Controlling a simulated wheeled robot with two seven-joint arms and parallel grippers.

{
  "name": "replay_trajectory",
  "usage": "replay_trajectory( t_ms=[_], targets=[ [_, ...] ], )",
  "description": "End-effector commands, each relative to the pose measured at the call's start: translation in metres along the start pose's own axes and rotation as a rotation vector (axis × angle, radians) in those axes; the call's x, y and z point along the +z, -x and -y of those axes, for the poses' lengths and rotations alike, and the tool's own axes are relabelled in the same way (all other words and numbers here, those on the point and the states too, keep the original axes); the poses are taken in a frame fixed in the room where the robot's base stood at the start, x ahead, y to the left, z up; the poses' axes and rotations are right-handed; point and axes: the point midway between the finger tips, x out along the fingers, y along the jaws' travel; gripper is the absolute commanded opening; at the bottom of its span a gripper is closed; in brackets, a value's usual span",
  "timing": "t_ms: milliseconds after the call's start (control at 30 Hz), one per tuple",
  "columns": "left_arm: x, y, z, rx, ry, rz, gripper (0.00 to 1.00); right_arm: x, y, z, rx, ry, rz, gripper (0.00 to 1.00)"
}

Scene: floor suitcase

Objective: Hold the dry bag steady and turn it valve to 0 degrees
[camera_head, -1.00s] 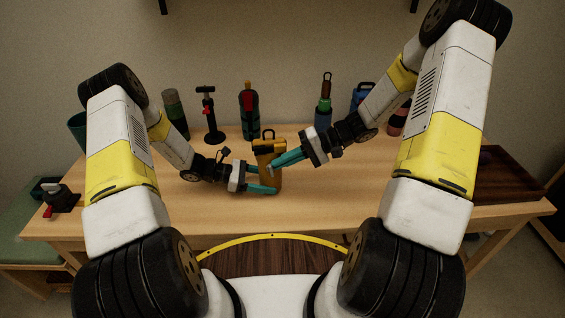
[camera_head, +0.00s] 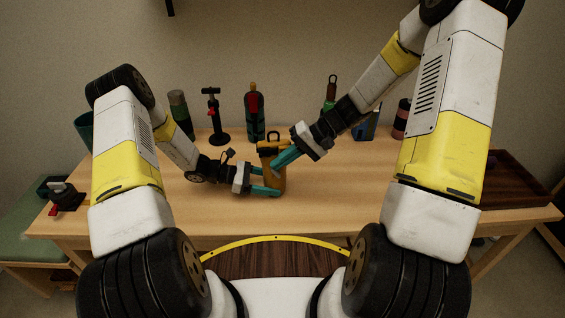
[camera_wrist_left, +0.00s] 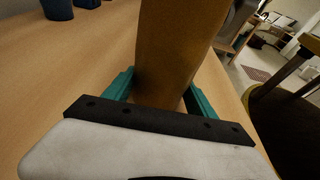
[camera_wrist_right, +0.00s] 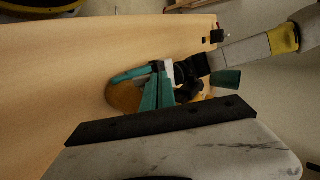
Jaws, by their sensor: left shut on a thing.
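The dry bag (camera_head: 267,151) is a dark yellow upright bag with a black loop on top, standing near the middle of the table. My left gripper (camera_head: 272,181) is shut around its lower body from the left; the left wrist view shows the bag (camera_wrist_left: 172,50) between the teal fingers. My right gripper (camera_head: 276,168) reaches in from the upper right, its fingers at the bag's upper front. In the right wrist view its fingers (camera_wrist_right: 160,72) are close together in front of the bag (camera_wrist_right: 122,97). The valve is hidden or too small to make out.
Behind stand a dark bottle (camera_head: 180,112), a black pump (camera_head: 213,118), a red-and-green bottle (camera_head: 254,112) and a green bottle (camera_head: 328,105). A brown tray (camera_head: 512,178) lies at the right, a black-and-red item (camera_head: 64,196) at the left. The front table is clear.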

Motion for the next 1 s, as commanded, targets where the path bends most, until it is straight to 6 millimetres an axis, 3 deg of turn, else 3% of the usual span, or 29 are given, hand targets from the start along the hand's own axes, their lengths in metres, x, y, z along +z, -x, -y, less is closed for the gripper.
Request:
replay_trajectory(
  t_ms=[1000],
  targets=[
    [0.001,0.0,0.0,0.0,-0.001,0.002,0.42,0.0,-0.024,0.018,0.266,-0.001,0.0,0.0]
  ],
)
